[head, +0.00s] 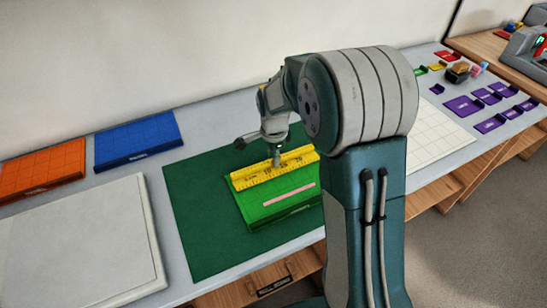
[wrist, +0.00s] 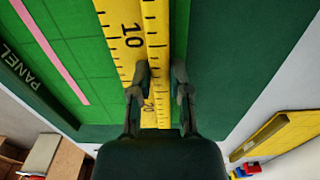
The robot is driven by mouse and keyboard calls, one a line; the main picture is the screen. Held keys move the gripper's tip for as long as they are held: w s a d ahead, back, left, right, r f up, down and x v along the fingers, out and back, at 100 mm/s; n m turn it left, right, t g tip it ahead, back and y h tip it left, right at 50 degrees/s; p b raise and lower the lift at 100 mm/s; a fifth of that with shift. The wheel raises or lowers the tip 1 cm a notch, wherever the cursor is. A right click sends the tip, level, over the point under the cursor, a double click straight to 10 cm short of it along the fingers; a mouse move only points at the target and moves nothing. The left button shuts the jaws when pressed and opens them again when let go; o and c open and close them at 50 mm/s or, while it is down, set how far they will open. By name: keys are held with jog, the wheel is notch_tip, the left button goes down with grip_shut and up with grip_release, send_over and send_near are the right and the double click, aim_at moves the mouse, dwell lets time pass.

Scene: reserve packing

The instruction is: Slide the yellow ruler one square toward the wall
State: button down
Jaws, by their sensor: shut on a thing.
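The yellow ruler (head: 250,177) lies along the wall-side edge of the green gridded panel (head: 258,211). Its black numbers and a raised lengthwise rib show in the wrist view (wrist: 128,35). My gripper (head: 276,162) points down at the middle of the ruler. In the wrist view my gripper (wrist: 160,85) has a finger on each side of the rib and is shut on it. A pink strip (head: 289,194) lies on the panel, apart from the ruler and roughly parallel to it. My arm hides the right part of the panel. The wall (head: 150,50) is behind the table.
The panel rests on a dark green mat (head: 195,225). Orange (head: 40,172) and blue (head: 135,142) panels stand at the back left, a pale slab (head: 80,245) at the front left. A white gridded board (head: 435,135) and purple pieces (head: 490,124) are right of my arm.

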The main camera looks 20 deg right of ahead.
jog(key=shift+f, duration=0.1)
jog(key=c, duration=0.5)
grip_release()
notch_tip(320, 180, up, 12)
jog(key=s+r+n+t, duration=0.2)
jog(key=s+n, duration=0.6)
jog(key=s, duration=0.4)
jog(key=s+r+n+t, duration=0.3)
jog(key=s+n, duration=0.4)
jog(key=s, duration=0.5)
jog(key=shift+s+d+r+n+t, duration=0.3)
jog(key=shift+s+d+r+n, duration=0.1)
jog(key=shift+r, duration=0.5)
